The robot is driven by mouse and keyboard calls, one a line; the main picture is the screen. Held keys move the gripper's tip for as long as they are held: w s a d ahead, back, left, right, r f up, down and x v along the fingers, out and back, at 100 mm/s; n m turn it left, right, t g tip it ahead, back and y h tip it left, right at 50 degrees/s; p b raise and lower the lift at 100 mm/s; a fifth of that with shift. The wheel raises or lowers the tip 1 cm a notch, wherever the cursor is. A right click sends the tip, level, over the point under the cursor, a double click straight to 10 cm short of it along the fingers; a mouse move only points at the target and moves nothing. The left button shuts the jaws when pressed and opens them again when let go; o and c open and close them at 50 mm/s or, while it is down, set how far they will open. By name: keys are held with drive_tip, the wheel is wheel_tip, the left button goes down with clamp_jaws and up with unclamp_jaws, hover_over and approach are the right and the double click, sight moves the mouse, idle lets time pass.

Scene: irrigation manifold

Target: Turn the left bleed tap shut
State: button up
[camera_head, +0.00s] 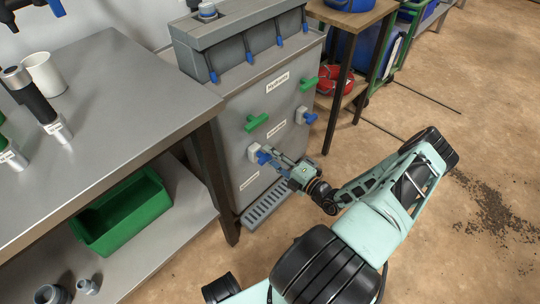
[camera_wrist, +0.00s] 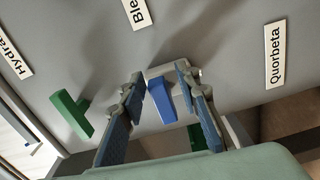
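The left bleed tap is a blue handle on a pale square body (camera_head: 254,152), low on the front of the grey manifold cabinet (camera_head: 232,150). In the wrist view the blue handle (camera_wrist: 163,103) points toward the camera. My gripper (camera_head: 273,158) is at this tap. In the wrist view my gripper (camera_wrist: 160,78) is open, with one finger on each side of the handle. Gaps show between the handle and both fingers, so it is not gripped. The fingers partly hide the tap in the head view.
A green handle (camera_head: 257,121) sits above the left tap and shows beside my finger in the wrist view (camera_wrist: 70,114). A second blue tap (camera_head: 308,116) and green handle (camera_head: 310,84) are to the right. A steel bench (camera_head: 100,150) stands left; a grate (camera_head: 268,203) lies below.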

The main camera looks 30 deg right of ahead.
drive_tip(key=v, duration=1.2)
drive_tip(key=shift+r, duration=0.1)
idle(0.4)
